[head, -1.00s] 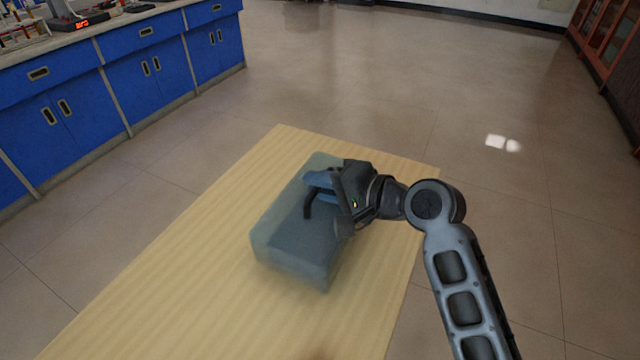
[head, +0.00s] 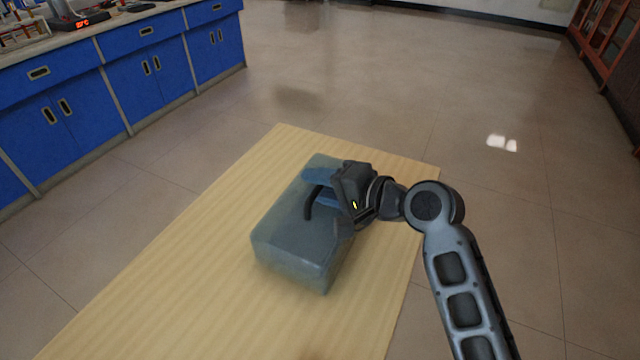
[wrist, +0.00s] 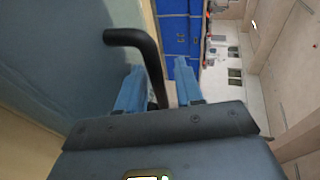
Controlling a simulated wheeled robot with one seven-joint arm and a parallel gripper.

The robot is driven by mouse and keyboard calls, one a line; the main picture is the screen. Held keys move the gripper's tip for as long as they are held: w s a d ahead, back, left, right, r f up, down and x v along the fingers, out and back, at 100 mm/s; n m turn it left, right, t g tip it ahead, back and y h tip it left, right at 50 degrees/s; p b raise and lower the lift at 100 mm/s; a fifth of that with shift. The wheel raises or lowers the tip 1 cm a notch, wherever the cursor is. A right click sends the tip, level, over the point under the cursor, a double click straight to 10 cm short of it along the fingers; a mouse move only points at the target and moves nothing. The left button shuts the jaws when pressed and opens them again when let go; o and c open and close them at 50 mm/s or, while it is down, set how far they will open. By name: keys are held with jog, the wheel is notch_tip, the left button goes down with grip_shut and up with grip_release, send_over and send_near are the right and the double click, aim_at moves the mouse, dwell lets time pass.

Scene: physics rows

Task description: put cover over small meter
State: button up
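The cover (head: 290,240) is a translucent grey-blue box with a black bent handle (head: 310,207) on top. It appears to rest flat on the wooden table. My gripper (head: 319,186) is at the handle, low over the cover's top at its right side. In the wrist view the handle (wrist: 135,38) runs down between the two blue fingers of my gripper (wrist: 158,68). It is close to the left finger, with a clear gap to the right finger, so the gripper is open around it. I cannot make out the small meter; anything under the cover is hidden.
The wooden table (head: 180,275) is bare to the left and in front of the cover. Blue lab cabinets (head: 75,115) with equipment on top stand on the far left. Open floor surrounds the table, and a reddish cabinet (head: 605,60) stands at the right.

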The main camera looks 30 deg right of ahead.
jog(key=shift+s+r, duration=0.1)
jog(key=shift+r, duration=0.25)
jog(key=v, duration=1.2)
jog(key=shift+p, duration=0.35)
jog(key=s+f+n+h, duration=0.3)
jog(key=s+f+h, duration=0.3)
jog(key=s+f, duration=0.5)
jog(key=s+a+r+n+t, duration=0.1)
jog(key=s+r+n, duration=0.3)
jog(key=s, duration=0.5)
jog(key=s+a+r+n+t, duration=0.1)
jog(key=s+a+r+n, duration=0.3)
jog(key=s, duration=0.6)
jog(key=shift+r+n, duration=0.3)
jog(key=shift+n, duration=0.2)
